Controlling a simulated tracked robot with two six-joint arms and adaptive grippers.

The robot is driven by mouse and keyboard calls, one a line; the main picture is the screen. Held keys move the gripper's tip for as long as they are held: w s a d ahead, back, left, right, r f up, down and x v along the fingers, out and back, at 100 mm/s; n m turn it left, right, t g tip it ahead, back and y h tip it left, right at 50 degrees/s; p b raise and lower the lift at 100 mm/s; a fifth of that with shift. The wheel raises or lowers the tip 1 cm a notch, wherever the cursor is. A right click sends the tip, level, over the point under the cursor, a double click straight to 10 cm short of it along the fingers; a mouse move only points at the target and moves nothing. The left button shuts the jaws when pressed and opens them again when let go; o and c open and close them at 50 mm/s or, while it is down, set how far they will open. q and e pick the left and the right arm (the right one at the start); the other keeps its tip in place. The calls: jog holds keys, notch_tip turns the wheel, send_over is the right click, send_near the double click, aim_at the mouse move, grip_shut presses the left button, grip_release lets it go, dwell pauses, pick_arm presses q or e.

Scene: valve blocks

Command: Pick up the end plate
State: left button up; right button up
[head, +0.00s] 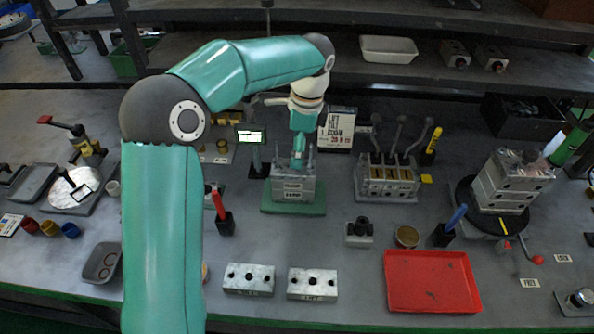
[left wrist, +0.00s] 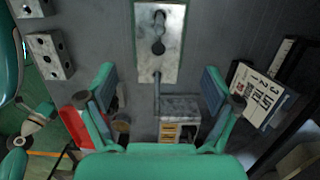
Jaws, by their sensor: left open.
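My left gripper (head: 298,160) reaches down over a grey metal block (head: 293,188) on a green base. In the left wrist view my left gripper (left wrist: 158,78) is open and empty; the block's top (left wrist: 143,66), with a dark bore, lies beyond and between its fingers. Two flat grey plates with holes lie side by side at the table's front, a left plate (head: 248,279) and a right plate (head: 312,284). They also show at the upper left of the wrist view, one nearer (left wrist: 50,56). Their lettering is too small to read, so I cannot tell which part is the end plate.
A red tray (head: 432,282) lies at front right. A lever valve bank (head: 388,180) and a sign (head: 337,130) stand right of the block. A block stack (head: 505,181) stands on a black round base. Red (head: 223,214) and blue (head: 451,226) handled tools stand in holders.

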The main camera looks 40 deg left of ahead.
pick_arm(q)
jog(key=shift+s+a+f, duration=0.1)
jog(key=shift+a+f, duration=0.05)
jog(key=shift+f, duration=1.2)
jog(key=shift+s+a+f, duration=0.1)
jog(key=shift+a+f, duration=0.05)
jog(key=shift+f, duration=1.2)
jog(key=c, duration=1.5)
jog(key=shift+r, duration=0.2)
jog(key=shift+r, duration=0.6)
jog(key=shift+r+p, duration=1.4)
jog(key=shift+r, duration=7.85)
